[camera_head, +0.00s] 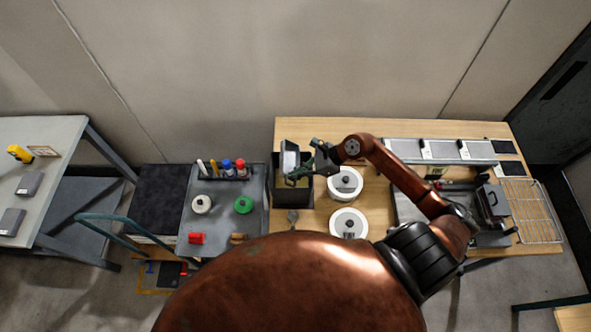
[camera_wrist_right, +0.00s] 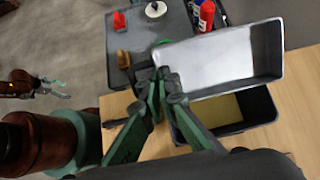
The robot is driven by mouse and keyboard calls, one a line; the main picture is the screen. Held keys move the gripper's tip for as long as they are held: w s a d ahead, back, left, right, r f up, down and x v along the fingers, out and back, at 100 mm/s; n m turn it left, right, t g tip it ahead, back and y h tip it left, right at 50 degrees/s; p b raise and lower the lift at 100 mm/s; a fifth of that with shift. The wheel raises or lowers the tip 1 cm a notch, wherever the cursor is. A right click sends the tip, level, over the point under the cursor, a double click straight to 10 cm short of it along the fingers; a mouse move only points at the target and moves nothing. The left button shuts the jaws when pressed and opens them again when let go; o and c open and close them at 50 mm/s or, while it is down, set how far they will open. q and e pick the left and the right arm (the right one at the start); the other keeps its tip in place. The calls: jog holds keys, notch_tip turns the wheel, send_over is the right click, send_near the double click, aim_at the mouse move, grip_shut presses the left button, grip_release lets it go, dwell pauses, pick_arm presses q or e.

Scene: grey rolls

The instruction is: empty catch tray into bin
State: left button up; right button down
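The catch tray (camera_head: 290,157) is a grey metal tray, held steeply tilted over the bin in the head view. In the right wrist view the tray (camera_wrist_right: 222,62) shows a pale, bare-looking inside. My right gripper (camera_wrist_right: 166,84) is shut on one end of it; the gripper also shows in the head view (camera_head: 318,160). The bin (camera_head: 296,196) is a dark open box on the wooden table, below the tray. In the wrist view the bin (camera_wrist_right: 262,106) has a yellowish inside, partly hidden by the tray. My left gripper (camera_wrist_right: 52,88) shows small at the left, fingers apart and empty.
Two white rolls (camera_head: 346,182) (camera_head: 348,223) stand right of the bin. A wire rack (camera_head: 535,210) lies at the table's right end.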

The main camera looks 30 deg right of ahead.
jog(key=r+h+p, duration=0.1)
jog(key=p, duration=0.2)
jog(key=shift+w+a+g, duration=0.1)
jog(key=shift+w+g, duration=0.05)
jog(key=shift+g, duration=0.15)
jog(key=r+h+p, duration=0.1)
jog(key=p, duration=0.1)
jog(key=r+g+h+p, duration=0.1)
jog(key=p, duration=0.1)
jog(key=r+p, duration=0.1)
jog(key=p, duration=0.1)
jog(key=shift+w+a+g+h, duration=0.2)
jog(key=shift+a+g+h, duration=0.1)
jog(key=shift+g+h, duration=0.1)
jog(key=shift+w+r+h+p, duration=0.1)
jog(key=shift+r+h+p, duration=0.05)
jog(key=shift+h+p, duration=0.15)
jog(key=shift+a+r+g+h, duration=0.15)
jog(key=shift+r+g+h, duration=0.5)
jog(key=shift+h, duration=0.25)
pick_arm(q)
notch_tip(320, 180, up, 10)
jog(key=shift+s, duration=0.3)
jog(key=shift+f, duration=0.1)
